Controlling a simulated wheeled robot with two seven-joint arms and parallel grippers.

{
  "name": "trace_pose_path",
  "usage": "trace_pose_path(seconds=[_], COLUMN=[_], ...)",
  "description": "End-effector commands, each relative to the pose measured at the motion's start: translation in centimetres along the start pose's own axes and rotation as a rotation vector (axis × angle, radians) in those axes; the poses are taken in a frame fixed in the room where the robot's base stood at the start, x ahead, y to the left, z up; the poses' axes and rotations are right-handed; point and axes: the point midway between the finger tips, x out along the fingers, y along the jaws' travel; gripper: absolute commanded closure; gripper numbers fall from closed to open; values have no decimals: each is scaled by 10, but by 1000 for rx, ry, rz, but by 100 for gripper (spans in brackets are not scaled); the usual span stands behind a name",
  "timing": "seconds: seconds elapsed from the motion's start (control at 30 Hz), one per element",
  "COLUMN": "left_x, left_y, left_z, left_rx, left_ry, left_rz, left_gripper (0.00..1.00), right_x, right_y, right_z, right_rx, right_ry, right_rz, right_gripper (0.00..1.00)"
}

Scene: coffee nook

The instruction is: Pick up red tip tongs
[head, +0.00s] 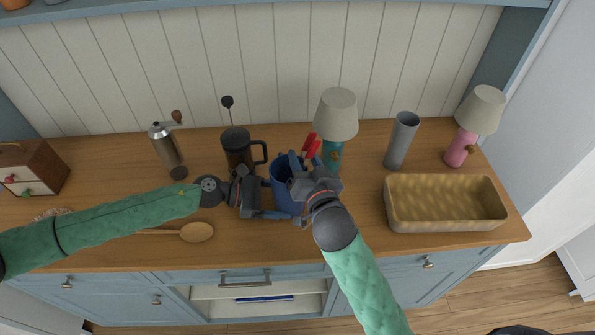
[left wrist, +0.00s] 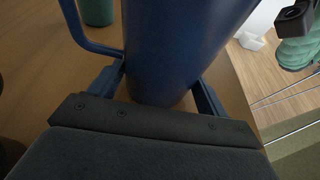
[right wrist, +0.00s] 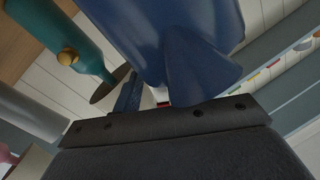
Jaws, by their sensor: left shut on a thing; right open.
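The red tip tongs (head: 312,146) stand up out of a blue pitcher (head: 285,197) in the head view, red ends upward. My left gripper (head: 264,198) is shut on the pitcher from its left side. In the left wrist view the pitcher (left wrist: 185,50) fills the space between the two fingers. My right gripper (head: 304,178) is open at the pitcher's upper right, just below the red tips, and hides part of the tongs. In the right wrist view the pitcher (right wrist: 125,35) is large and close, and a small red patch shows near the fingers. Contact with the tongs cannot be told.
Behind the pitcher stand a dark French press (head: 238,150) and a teal lamp (head: 337,115). A grinder (head: 166,150) is to the left. A grey cylinder (head: 401,140), pink lamp (head: 461,150) and tan basket (head: 445,222) are to the right. A wooden spoon (head: 197,232) lies near the front edge.

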Motion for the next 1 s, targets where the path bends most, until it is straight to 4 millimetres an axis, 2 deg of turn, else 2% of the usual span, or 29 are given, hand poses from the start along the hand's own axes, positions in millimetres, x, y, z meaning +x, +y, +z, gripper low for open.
trace_pose_path(seconds=[0.3,0.5,0.83,1.0], left_x=[0,0,0,0], left_y=[0,0,0,0], left_z=[0,0,0,0], left_rx=[0,0,0,0], left_ry=[0,0,0,0], left_rz=[0,0,0,0], left_gripper=[36,36,36,36], right_x=[3,2,3,3], right_y=[0,0,-1,-8], right_z=[0,0,-2,-19], right_rx=[0,0,0,2], right_ry=[0,0,1,2], right_rz=[0,0,0,-1], right_gripper=[60,99,100,100])
